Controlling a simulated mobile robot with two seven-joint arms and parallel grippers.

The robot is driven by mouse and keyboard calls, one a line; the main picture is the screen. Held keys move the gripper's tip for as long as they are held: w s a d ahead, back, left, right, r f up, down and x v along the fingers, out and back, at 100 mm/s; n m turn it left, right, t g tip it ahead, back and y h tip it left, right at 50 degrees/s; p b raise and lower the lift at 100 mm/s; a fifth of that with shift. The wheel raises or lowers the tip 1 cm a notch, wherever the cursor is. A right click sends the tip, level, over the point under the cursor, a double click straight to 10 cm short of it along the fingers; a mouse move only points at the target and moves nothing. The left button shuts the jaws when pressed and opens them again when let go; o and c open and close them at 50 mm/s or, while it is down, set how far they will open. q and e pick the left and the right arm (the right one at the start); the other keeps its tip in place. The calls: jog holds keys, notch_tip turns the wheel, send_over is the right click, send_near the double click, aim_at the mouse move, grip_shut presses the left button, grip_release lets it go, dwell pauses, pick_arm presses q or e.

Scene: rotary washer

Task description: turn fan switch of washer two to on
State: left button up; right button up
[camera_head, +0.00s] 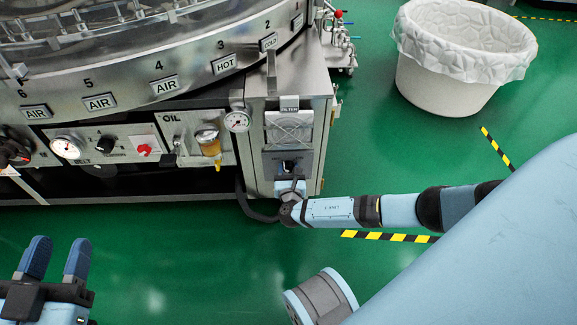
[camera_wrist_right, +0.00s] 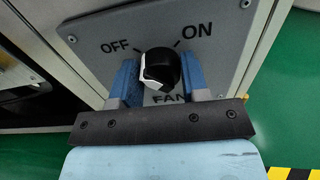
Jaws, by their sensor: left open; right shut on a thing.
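The fan switch (camera_wrist_right: 160,68) is a black knob with a white part on its lower left side. It sits on a grey panel (camera_wrist_right: 228,60) marked OFF at left, ON at right and FAN below. My right gripper (camera_wrist_right: 158,84) is shut on the knob, one blue finger on each side. Exactly where the knob points is hard to tell. In the head view the switch (camera_head: 288,166) is a small dark shape on the front of the steel cabinet, with my right gripper (camera_head: 289,183) at it. My left gripper (camera_head: 56,258) is open and empty at the lower left.
The round washer (camera_head: 190,60) with numbered labels fills the upper left. Gauges, an OIL unit (camera_head: 208,140) and a red switch (camera_head: 144,149) are left of the cabinet (camera_head: 318,95). A white lined bin (camera_head: 445,85) stands at upper right. Green floor is open in front.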

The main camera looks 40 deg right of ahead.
jog(key=m, duration=0.3)
jog(key=shift+s, duration=0.1)
jog(key=m, duration=0.5)
jog(key=shift+d+f, duration=0.1)
jog(key=shift+f, duration=0.05)
jog(key=m, duration=0.7)
jog(key=shift+m, duration=0.4)
jog(key=shift+f+m, duration=0.1)
jog(key=shift+m, duration=0.9)
